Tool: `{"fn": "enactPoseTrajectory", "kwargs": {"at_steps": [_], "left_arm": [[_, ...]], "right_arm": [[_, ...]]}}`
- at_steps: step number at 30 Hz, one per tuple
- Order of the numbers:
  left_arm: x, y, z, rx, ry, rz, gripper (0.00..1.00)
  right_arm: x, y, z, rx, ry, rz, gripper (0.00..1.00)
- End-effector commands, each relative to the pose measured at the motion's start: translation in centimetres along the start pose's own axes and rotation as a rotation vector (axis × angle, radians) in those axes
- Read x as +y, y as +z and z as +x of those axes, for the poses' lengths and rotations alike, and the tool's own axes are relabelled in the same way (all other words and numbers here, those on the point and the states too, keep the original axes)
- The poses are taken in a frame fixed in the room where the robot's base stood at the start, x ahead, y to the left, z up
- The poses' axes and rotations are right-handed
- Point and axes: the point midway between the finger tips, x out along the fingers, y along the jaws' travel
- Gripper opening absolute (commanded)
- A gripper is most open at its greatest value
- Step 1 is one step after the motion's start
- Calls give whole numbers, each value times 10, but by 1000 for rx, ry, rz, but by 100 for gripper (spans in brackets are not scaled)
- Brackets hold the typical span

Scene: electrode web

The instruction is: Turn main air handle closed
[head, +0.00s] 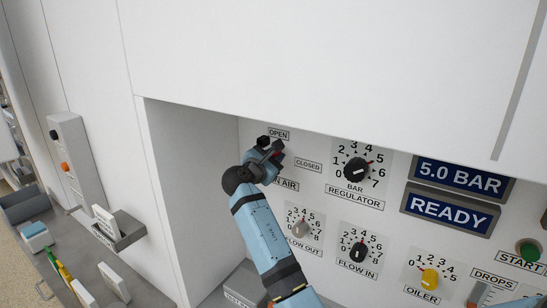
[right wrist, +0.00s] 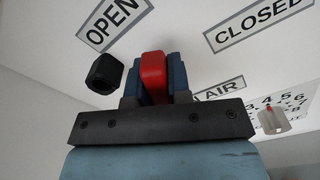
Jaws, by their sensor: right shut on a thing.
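The red main air handle (right wrist: 153,76) stands between the two fingers of my right gripper (right wrist: 154,82), which is shut on it in the right wrist view. In the head view my right gripper (head: 272,153) is at the panel, just below the OPEN label (head: 278,134) and left of the CLOSED label (head: 308,164). There it hides most of the handle and part of the MAIN AIR label (head: 286,184). A black faceted part (right wrist: 104,73) shows left of the fingers in the right wrist view. My left gripper is not in view.
The regulator knob (head: 356,169) is right of the gripper. The flow out knob (head: 300,229), flow in knob (head: 357,251) and yellow oiler knob (head: 429,279) sit below. A display reads 5.0 BAR (head: 459,178), another READY (head: 450,210). The recess's left wall (head: 190,180) stands close to my arm.

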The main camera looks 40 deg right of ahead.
Motion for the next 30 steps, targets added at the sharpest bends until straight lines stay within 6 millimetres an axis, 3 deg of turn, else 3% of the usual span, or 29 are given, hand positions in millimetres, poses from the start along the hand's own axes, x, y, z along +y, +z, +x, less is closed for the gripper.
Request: {"fn": "enactPoseTrajectory", "kwargs": {"at_steps": [30], "left_arm": [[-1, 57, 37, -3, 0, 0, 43]], "right_arm": [[-16, -10, 0, 0, 0, 918, 0]]}}
